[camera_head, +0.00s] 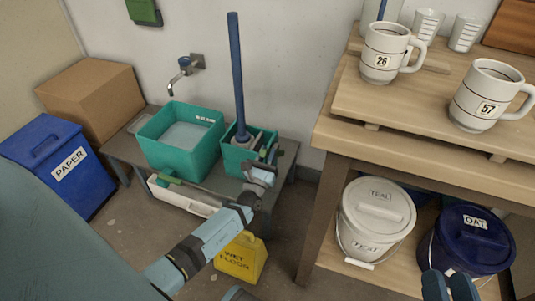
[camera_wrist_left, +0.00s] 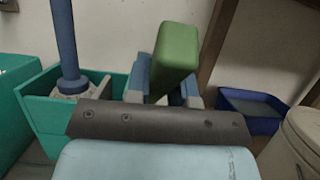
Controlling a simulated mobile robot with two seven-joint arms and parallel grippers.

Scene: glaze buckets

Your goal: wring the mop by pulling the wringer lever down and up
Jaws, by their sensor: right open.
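The mop's blue handle (camera_head: 236,75) stands nearly upright in a green wringer bucket (camera_head: 238,158) on a low bench. In the left wrist view the mop handle (camera_wrist_left: 64,40) rises from the green bucket (camera_wrist_left: 45,110) at the left. The wringer lever's green grip (camera_wrist_left: 176,60) is between my left fingers, which sit close against both sides. My left gripper (camera_head: 268,158) is shut on it at the bucket's right side. The lever's lower part is hidden. My right gripper (camera_head: 450,286) is open and empty near the bottom edge, in front of the navy bucket.
A green basin (camera_head: 182,152) stands beside the wringer under a wall tap (camera_head: 184,70). A yellow wet-floor sign (camera_head: 240,262) is below my left arm. At right, a wooden table (camera_head: 420,130) carries mugs, with a white bucket (camera_head: 375,225) and navy bucket (camera_head: 470,238) beneath.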

